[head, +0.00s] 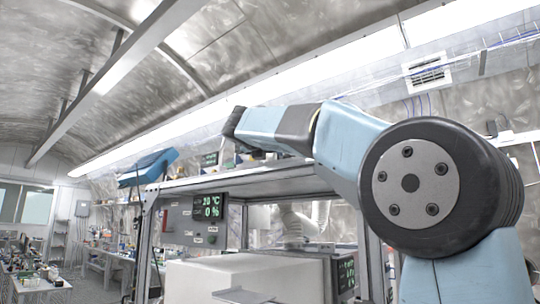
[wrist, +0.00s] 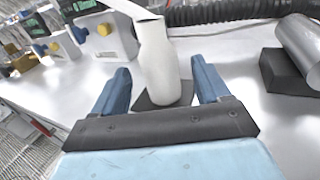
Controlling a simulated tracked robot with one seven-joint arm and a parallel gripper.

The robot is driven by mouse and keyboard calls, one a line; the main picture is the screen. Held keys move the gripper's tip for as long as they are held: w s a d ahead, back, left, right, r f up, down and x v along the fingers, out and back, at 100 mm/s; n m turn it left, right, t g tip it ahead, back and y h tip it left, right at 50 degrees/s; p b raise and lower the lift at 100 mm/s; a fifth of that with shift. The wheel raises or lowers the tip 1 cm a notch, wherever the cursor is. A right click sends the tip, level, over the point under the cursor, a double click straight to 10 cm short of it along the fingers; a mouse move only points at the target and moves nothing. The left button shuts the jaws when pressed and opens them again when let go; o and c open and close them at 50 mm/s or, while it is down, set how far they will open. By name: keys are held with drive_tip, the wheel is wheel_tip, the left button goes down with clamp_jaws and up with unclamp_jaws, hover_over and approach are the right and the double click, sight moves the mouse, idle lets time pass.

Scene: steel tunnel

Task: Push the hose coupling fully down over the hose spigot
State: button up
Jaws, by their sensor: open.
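In the wrist view my gripper (wrist: 160,68) is open, its two blue fingers on either side of a white, bottle-shaped piece (wrist: 160,62) with gaps showing. A metallic grey cylinder (wrist: 303,45) rests tilted on a dark block (wrist: 285,75) at the right, apart from my gripper. I cannot tell for certain which piece is the hose coupling and which is the spigot. In the head view my arm reaches over a shelf and its fingers are not clear.
A black corrugated hose (wrist: 225,12) runs along the back of the light worktop. Boxes with yellow and blue knobs (wrist: 103,30) stand at the back left. The head view shows the metal shelf (head: 240,182) and a display panel (head: 195,215) below it. The worktop right of my gripper has free room.

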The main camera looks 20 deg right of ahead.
sight(272, 156)
drive_tip(key=shift+x, duration=3.3)
drive_tip(key=shift+a, duration=0.1)
drive_tip(key=c, duration=1)
